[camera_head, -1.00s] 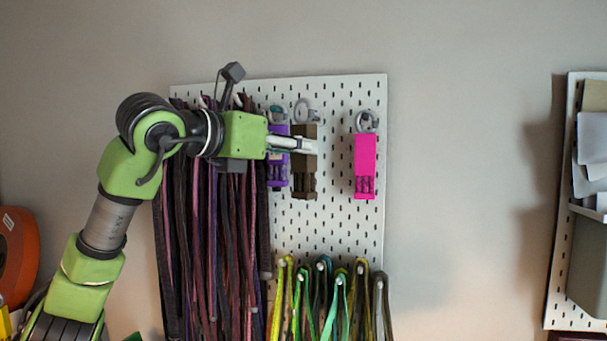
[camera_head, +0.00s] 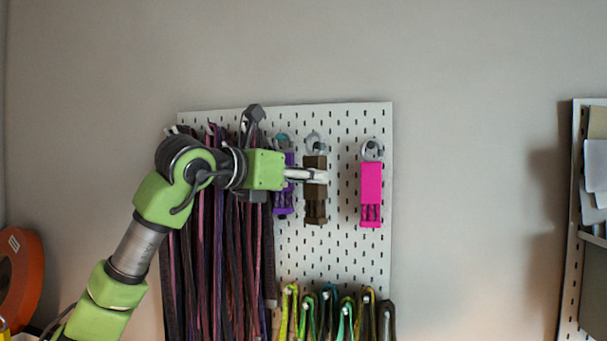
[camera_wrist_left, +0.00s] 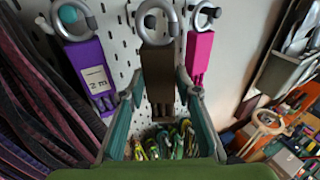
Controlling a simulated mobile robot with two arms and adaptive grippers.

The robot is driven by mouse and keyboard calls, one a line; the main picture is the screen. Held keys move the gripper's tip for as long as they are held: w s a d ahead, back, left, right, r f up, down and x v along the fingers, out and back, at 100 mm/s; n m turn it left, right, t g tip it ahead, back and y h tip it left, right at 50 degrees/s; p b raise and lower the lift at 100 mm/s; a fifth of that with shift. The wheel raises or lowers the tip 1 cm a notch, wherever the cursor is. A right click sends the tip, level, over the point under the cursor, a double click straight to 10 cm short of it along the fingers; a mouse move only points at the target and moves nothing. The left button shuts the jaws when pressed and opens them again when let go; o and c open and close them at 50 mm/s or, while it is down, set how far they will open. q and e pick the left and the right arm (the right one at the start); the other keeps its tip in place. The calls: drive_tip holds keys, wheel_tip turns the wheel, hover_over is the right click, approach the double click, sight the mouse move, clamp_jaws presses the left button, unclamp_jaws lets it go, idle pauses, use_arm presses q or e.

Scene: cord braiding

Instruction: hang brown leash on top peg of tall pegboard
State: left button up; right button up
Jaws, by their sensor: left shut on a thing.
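The brown leash (camera_head: 315,205) is a folded dark brown strap with a grey metal ring on top. It hangs upright against the upper part of the tall pegboard (camera_head: 345,255), between a purple leash (camera_head: 283,200) and a pink leash (camera_head: 371,195). My left gripper (camera_head: 320,176) reaches in from the left and is shut on the brown strap, below the ring. In the left wrist view the brown leash (camera_wrist_left: 158,75) stands between the two fingers, its ring at the top. I cannot tell whether the ring is around a peg. My right gripper is out of view.
Many long dark purple and maroon straps (camera_head: 215,260) hang on the board's left, behind my arm. Several looped green and yellow cords (camera_head: 330,315) hang below. The board right of the pink leash is bare. Another board with papers (camera_head: 594,170) is at the far right.

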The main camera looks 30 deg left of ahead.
use_arm(q)
drive_tip(key=shift+w+a+f+p, duration=0.15)
drive_tip(key=shift+w+a+p, duration=0.05)
drive_tip(key=shift+w, duration=0.65)
drive_tip(key=shift+w+a+f+p, duration=0.2)
drive_tip(key=shift+w+a+p, duration=0.05)
drive_tip(key=shift+w, duration=0.55)
drive_tip(key=shift+w+a+f+p, duration=0.15)
drive_tip(key=shift+w+a+p, duration=0.05)
drive_tip(key=shift+w, duration=0.65)
drive_tip(key=o, duration=1.3)
drive_tip(key=shift+s, duration=0.1)
drive_tip(key=v, duration=1.2)
